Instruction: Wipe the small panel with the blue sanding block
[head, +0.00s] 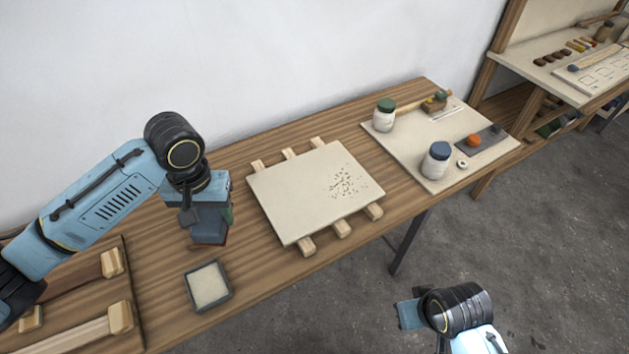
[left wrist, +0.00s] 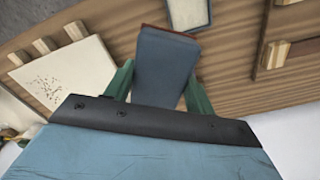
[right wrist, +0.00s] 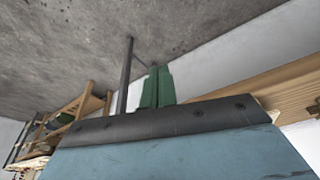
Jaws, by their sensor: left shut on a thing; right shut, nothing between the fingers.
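The small panel (head: 300,199) is a pale board lying on wooden battens in the middle of the bench, with a patch of brown specks (head: 348,183) on its right part. It also shows at the left of the left wrist view (left wrist: 65,75). My left gripper (head: 212,212) is shut on the blue sanding block (head: 209,231), left of the panel and apart from it. The block (left wrist: 163,65) shows between the green fingers in the left wrist view, with a reddish edge. My right gripper (right wrist: 157,88) is shut and empty, out over the floor in front of the bench.
A small dark-rimmed tray (head: 228,295) with a pale inside sits at the bench's front, below the block. Wooden pieces lie in a frame (head: 125,262) at the left. A pale board (head: 392,153) at the right holds jars (head: 436,160) and small items.

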